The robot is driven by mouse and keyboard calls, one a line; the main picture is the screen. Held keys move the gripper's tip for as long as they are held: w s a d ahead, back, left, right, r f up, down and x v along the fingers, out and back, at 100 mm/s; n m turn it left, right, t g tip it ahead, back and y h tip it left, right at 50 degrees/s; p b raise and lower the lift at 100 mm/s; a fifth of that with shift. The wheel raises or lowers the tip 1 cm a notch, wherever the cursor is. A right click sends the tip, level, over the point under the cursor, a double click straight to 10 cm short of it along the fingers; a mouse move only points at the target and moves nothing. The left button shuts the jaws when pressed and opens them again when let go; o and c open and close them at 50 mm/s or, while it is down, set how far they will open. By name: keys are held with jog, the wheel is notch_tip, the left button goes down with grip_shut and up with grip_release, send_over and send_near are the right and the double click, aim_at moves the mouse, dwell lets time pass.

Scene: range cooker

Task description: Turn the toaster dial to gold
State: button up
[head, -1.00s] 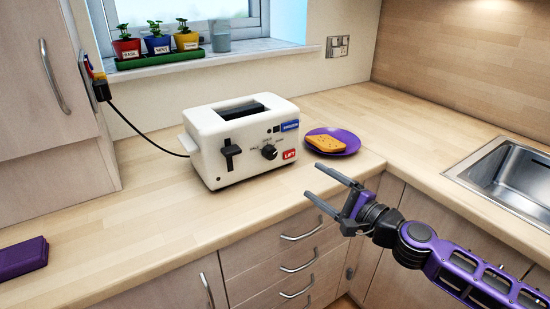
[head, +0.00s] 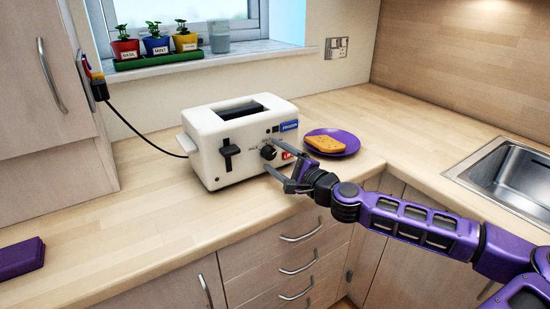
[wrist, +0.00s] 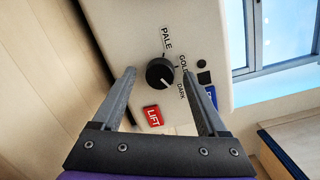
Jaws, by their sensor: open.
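The white toaster (head: 240,145) stands on the wooden worktop, its front panel facing me. Its round black dial (head: 268,153) also shows in the wrist view (wrist: 160,73), with the labels PALE, GOLD and DARK around it. A small light mark on the dial seems to lie toward DARK, but I cannot tell surely. My gripper (head: 271,160) is open in front of the panel. In the wrist view its fingers (wrist: 159,76) stand on either side of the dial, with gaps between them and it. I cannot tell how far the tips are from the panel.
The red LIFT button (wrist: 153,115) is just beside the dial. A black lever (head: 228,155) is on the toaster's left. A purple plate (head: 350,142) with toast lies to its right. The worktop left of the toaster is clear up to a purple object (head: 22,257).

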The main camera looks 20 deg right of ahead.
jog(key=shift+w, duration=0.25)
grip_shut()
jog(key=shift+n, duration=0.3)
jog(key=n, duration=0.2)
jog(key=n+p, duration=0.1)
jog(key=n, duration=0.2)
jog(key=shift+a+r+g+h, duration=0.1)
jog(key=shift+g+h, duration=0.2)
jog(key=shift+g, duration=0.1)
jog(key=n+p, duration=0.1)
jog(key=n, duration=0.4)
jog(key=shift+n+h, duration=0.3)
jog(key=shift+n, duration=0.1)
dwell(0.3)
